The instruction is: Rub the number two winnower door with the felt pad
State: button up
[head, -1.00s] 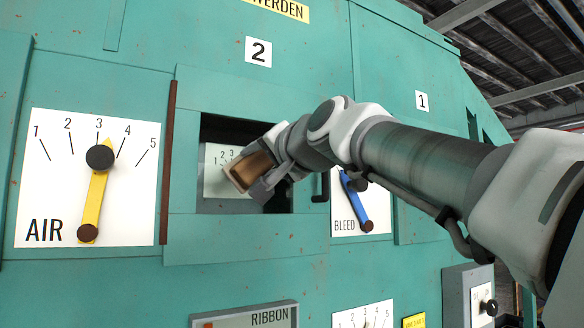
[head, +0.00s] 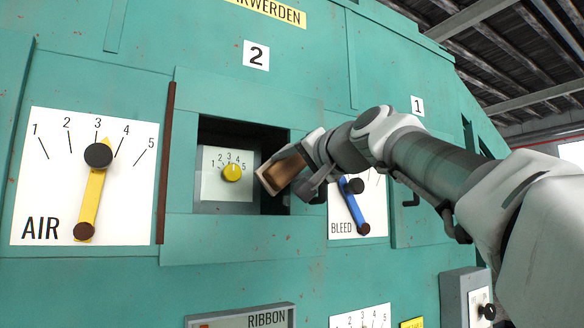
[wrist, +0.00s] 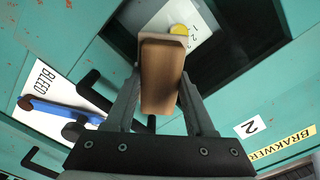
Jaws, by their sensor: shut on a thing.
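The felt pad (head: 279,174) is a brown block with a pale face; it also shows in the wrist view (wrist: 161,78). My gripper (head: 296,166) is shut on it, one finger on each side in the wrist view. The number two door (head: 222,238) is a teal panel below the white "2" label (head: 257,55), with a rectangular opening and a brown strip along its left edge. The pad is in front of the opening's right part. I cannot tell whether it touches anything. My gripper hides the door's right side.
Inside the opening is a white dial with a yellow knob (head: 232,173). Left is the AIR plate with a yellow lever (head: 90,195). Right is the BLEED plate with a blue lever (head: 354,207). Black handles stick out nearby in the wrist view (wrist: 94,91). A RIBBON box (head: 243,316) is below.

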jog(key=shift+w+d, duration=0.2)
jog(key=shift+d, duration=0.15)
jog(key=shift+b+v, duration=1.1)
jog(key=shift+v, duration=1.95)
jog(key=b+v, duration=0.1)
jog(key=v, duration=0.2)
jog(key=shift+a, duration=0.1)
